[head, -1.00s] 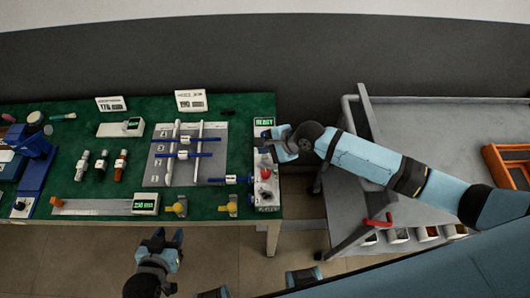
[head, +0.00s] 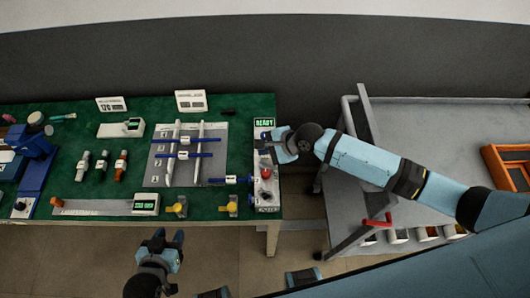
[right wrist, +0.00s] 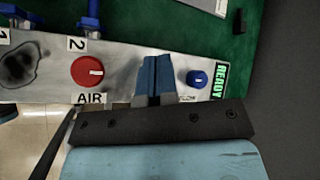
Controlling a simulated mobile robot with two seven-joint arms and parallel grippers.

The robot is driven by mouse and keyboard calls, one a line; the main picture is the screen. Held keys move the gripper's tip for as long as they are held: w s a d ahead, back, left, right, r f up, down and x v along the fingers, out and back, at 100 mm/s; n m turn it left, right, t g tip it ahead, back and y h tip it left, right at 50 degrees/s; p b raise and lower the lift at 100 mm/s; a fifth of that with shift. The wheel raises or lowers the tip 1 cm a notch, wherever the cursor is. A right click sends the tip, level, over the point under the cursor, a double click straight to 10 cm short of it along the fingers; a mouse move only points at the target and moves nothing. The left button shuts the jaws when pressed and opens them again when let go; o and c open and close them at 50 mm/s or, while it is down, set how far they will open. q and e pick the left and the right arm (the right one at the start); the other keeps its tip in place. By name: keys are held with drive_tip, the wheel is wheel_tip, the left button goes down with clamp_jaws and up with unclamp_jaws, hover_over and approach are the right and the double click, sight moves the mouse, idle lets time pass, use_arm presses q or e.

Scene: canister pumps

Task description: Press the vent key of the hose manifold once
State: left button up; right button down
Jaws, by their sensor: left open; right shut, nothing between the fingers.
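The hose manifold (head: 265,202) is a pale panel along the right end of the green table. Its lit READY display (head: 264,122) is at the far end and also shows in the right wrist view (right wrist: 221,80). That view shows a red AIR knob (right wrist: 87,72) and a small blue knob (right wrist: 197,78). My right gripper (head: 268,147) is shut and empty over the panel. In the wrist view its fingers (right wrist: 156,62) cover the panel between the two knobs. No vent key can be made out; contact cannot be told. My left gripper (head: 168,240) is open, in front of the table.
Blue-ended rods lie across a grey board (head: 212,160) left of the manifold. Yellow valves (head: 230,206) and a display box (head: 146,204) stand along the front edge. A grey cart (head: 440,125) with an orange tray (head: 508,166) stands to the right.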

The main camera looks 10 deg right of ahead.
drive_tip(key=shift+f, duration=0.65)
idle(0.6)
drive_tip(key=shift+r, duration=0.1)
drive_tip(key=shift+r+p, duration=0.75)
drive_tip(key=shift+p, duration=0.35)
drive_tip(key=shift+r, duration=0.2)
drive_tip(key=shift+r+p, duration=0.65)
drive_tip(key=shift+p, duration=0.35)
wheel_tip(320, 180, up, 4)
drive_tip(key=p, duration=0.3)
drive_tip(key=shift+f+p, duration=0.2)
drive_tip(key=shift+p, duration=0.15)
drive_tip(key=shift+f, duration=0.1)
